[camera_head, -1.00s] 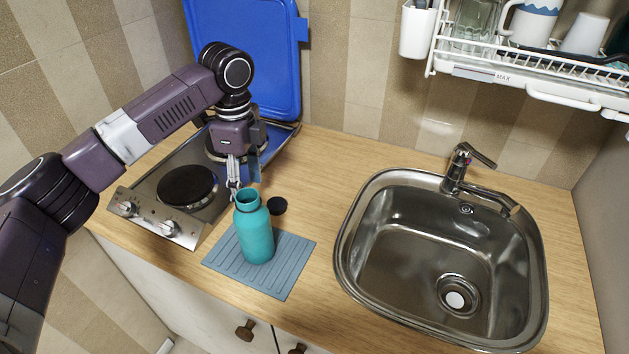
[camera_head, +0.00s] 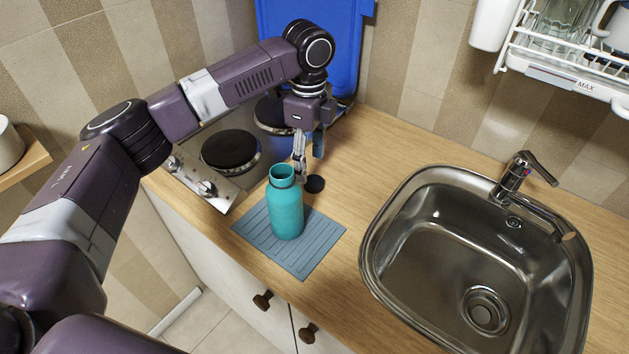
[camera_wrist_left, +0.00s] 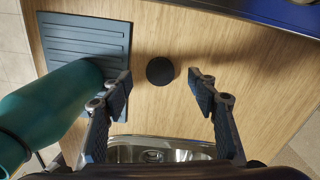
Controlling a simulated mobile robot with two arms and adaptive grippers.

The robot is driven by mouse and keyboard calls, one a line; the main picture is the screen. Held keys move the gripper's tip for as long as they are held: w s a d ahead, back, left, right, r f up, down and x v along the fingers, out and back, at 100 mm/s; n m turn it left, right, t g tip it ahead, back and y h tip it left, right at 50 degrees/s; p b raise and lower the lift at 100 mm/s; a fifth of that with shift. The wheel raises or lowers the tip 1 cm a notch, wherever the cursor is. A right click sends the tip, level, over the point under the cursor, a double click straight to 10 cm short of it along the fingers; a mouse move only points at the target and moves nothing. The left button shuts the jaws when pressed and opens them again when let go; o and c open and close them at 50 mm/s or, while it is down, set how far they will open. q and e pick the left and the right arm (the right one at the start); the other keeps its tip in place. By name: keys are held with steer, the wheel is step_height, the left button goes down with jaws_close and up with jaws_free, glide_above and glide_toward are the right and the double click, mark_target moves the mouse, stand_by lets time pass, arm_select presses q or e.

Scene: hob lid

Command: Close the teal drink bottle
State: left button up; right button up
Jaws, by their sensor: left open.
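The teal bottle (camera_head: 286,210) stands upright and uncapped on the blue-grey mat (camera_head: 321,240). The bottle also shows at the left of the left wrist view (camera_wrist_left: 50,105). A round black cap (camera_head: 315,184) lies on the wooden counter just behind the bottle; the left wrist view shows the cap (camera_wrist_left: 160,71) between and beyond my fingertips. My left gripper (camera_head: 300,172) points down just behind the bottle, above the counter by the cap. It is open and empty in the left wrist view (camera_wrist_left: 159,82). My right gripper is not in view.
A steel sink (camera_head: 400,270) with a tap (camera_head: 515,178) is to the right. A hob (camera_head: 205,170) with a raised blue lid (camera_head: 330,45) stands behind and left. A dish rack (camera_head: 570,75) hangs at upper right. Bare counter (camera_head: 385,150) lies between hob and sink.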

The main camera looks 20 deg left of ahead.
mark_target(312, 181)
arm_select(q)
steer(key=shift+d+f+p, duration=0.15)
steer(key=shift+f+p, duration=0.2)
steer(key=shift+f, duration=0.95)
steer(key=shift+d+f+p, duration=0.15)
steer(key=shift+f+p, duration=0.2)
steer(key=shift+f, duration=0.95)
steer(key=c, duration=0.8)
